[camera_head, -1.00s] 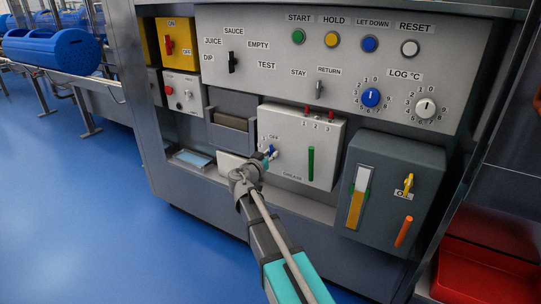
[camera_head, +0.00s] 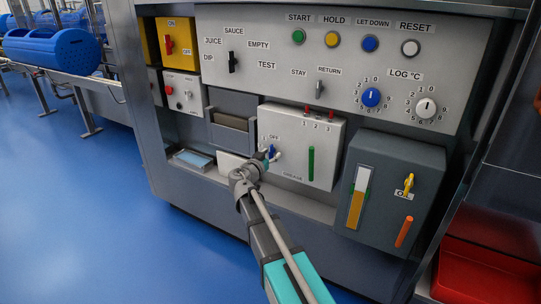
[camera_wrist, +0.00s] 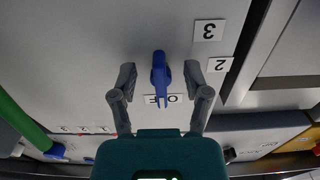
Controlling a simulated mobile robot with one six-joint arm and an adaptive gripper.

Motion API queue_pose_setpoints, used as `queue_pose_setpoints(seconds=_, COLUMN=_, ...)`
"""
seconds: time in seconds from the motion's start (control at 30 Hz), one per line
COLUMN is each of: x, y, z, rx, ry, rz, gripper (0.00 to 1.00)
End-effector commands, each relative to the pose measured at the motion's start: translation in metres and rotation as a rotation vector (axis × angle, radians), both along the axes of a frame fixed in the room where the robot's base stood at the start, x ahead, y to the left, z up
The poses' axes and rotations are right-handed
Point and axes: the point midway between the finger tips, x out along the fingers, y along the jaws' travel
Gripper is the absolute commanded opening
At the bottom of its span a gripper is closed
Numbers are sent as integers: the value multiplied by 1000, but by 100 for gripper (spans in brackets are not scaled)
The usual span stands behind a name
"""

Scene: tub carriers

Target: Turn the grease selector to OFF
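The grease selector is a blue handle (camera_wrist: 160,75) on the light grey grease box (camera_head: 327,150). In the wrist view, which is upside down, it stands nearly vertical, its lower end over the middle of the OFF label (camera_wrist: 174,98). It also shows small in the head view (camera_head: 271,151), just below OFF. My gripper (camera_wrist: 160,72) is open, with one finger on each side of the handle. Gaps show between the handle and both fingers. In the head view my gripper (camera_head: 268,157) is at the box's left part and partly hides the selector.
The dark oil box (camera_head: 388,190) with a yellow tap stands farther right. The control panel (camera_head: 270,75) is above. Blue floor is free at left.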

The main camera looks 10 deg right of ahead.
Motion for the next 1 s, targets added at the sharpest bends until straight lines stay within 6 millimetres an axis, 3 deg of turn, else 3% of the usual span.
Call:
queue_pose_setpoints(seconds=0.47, x=-7, y=6, z=0, rx=-1, ry=0, rz=1, gripper=62)
queue_pose_setpoints(seconds=1.0, x=-64, y=56, z=0, rx=-1, ry=1, rz=2, gripper=62)
